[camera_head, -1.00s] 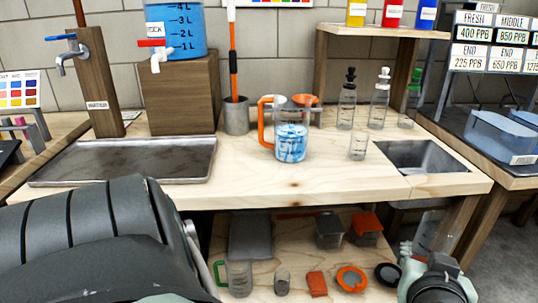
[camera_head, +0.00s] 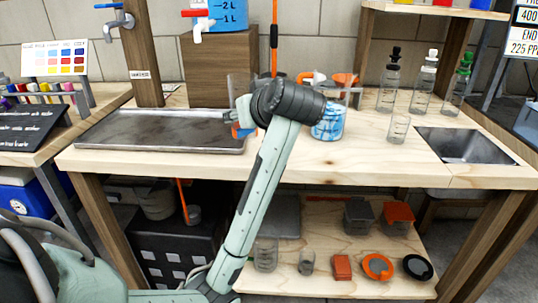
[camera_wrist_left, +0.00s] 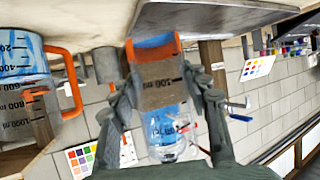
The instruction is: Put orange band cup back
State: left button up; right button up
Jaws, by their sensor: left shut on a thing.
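The orange band cup (camera_wrist_left: 160,75) is a clear measuring cup with dark markings and an orange band at one end. My left gripper (camera_wrist_left: 168,92) is shut on its sides. In the head view my left gripper (camera_head: 238,116) is above the right end of the metal tray, partly hidden by my wrist. The cup's clear part (camera_head: 238,86) shows above the gripper and the orange band (camera_head: 240,133) below it. Whether the cup touches the tray cannot be told. My right gripper is not in view.
A pitcher of blue liquid (camera_head: 328,124) with an orange handle stands right of my wrist. The metal tray (camera_head: 150,130) is empty.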

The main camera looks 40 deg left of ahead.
pick_arm(q)
jog(key=a+r+n+g, duration=0.1)
jog(key=a+r+g, duration=0.1)
jog(key=a+r, duration=0.15)
jog(key=shift+y, duration=0.4)
jog(key=w+d+f, duration=0.1)
jog(key=w+f, duration=0.1)
jog(key=w+d+f, duration=0.2)
jog(key=w+f, duration=0.1)
jog(key=w+d+f+b, duration=0.1)
jog(key=w+d+f, duration=0.1)
jog(key=w, duration=0.1)
jog(key=shift+w+f, duration=0.2)
jog(key=shift+w, duration=0.05)
notch_tip(320, 180, down, 4)
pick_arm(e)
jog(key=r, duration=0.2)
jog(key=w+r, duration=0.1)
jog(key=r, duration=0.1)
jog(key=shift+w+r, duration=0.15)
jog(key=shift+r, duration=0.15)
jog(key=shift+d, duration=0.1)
